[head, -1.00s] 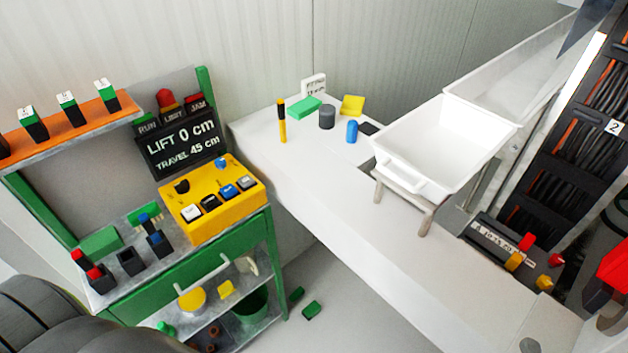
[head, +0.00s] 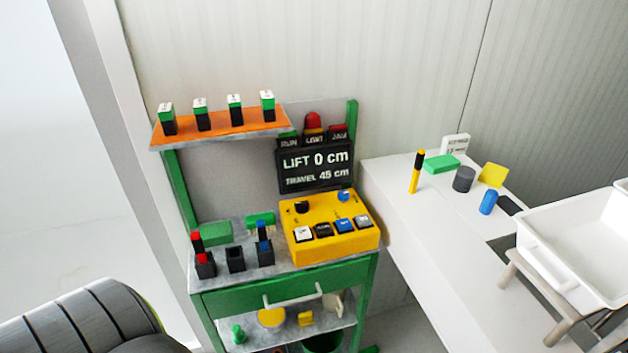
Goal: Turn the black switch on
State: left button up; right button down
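A yellow control box (head: 359,241) sits on the right part of the green bench's top. On its upper face, a black knob (head: 301,207) stands at the back left and a blue knob (head: 344,196) at the back right. The markings by the knobs are too small to read. Neither of my grippers is in view, and nothing touches the box.
A display (head: 315,171) behind the box reads "LIFT 0 cm, TRAVEL 45 cm". An orange shelf (head: 222,130) holds several green-and-black blocks. Black holders (head: 235,259) stand left of the box. A white counter (head: 400,215) with small objects and a white tub (head: 560,262) lies right.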

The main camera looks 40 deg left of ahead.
aim_at(301, 207)
jog(key=u, duration=1.15)
